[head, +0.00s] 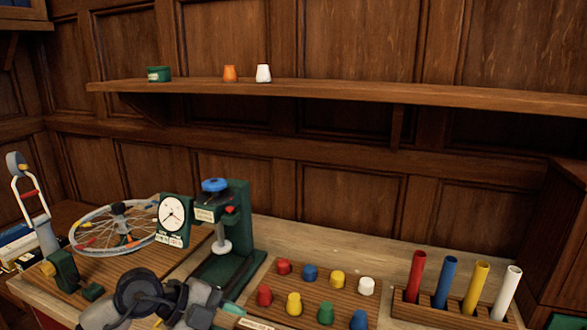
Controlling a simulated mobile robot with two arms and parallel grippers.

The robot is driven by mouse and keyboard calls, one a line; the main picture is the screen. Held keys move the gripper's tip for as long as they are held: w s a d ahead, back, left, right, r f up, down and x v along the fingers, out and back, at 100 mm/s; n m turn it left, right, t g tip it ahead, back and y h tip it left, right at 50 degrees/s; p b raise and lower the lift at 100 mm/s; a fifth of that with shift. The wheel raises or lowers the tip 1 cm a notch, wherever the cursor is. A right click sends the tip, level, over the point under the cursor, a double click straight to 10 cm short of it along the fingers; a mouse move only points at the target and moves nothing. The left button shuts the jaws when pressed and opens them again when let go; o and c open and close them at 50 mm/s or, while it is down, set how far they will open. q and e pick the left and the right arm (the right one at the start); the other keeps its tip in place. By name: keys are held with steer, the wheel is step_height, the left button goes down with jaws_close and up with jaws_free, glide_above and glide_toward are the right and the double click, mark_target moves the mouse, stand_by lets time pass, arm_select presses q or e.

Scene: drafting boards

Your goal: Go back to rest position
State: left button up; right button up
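Part of my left arm shows at the bottom left of the head view, in front of the bench. The end of it, where my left gripper (215,312) seems to be, is low by the left edge of the peg board. Its fingers are not clear enough to tell open from shut. My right arm and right gripper are not in view.
A bench holds a spoked wheel (112,228), a green stand with a white dial (172,214), a wooden board (273,290) with several coloured pegs, and a rack (441,310) of coloured tubes.

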arm_select(q)
steer(key=s+d+r+n+t+h, duration=0.2)
steer(key=s+d+r+t+h, duration=0.15)
steer(key=d+r+h, duration=0.35)
steer(key=w+a+f+n+t+y, duration=0.1)
steer(key=a+f+n+t+y, duration=0.1)
steer(key=a+n+t+y, duration=0.65)
steer(key=a+f+n+t+y, duration=0.35)
steer(key=n+t+y, duration=0.25)
steer(key=n, duration=0.5)
steer(key=s+a+f+n+g+y, duration=0.4)
steer(key=f+g, duration=0.1)
steer(key=f, duration=0.2)
steer(key=s+f+g+h, duration=0.1)
steer(key=s+f+g, duration=0.55)
steer(key=s, duration=0.35)
steer(key=s+f+g, duration=0.6)
steer(key=s+f, duration=0.1)
steer(key=s, duration=0.2)
step_height(320, 180, down, 25)
steer(key=s+a+f+m+g, duration=0.1)
steer(key=s+a+f+g, duration=0.1)
steer(key=s+f, duration=1.4)
steer(key=shift+s+a+f, duration=0.2)
steer(key=shift+s, duration=0.15)
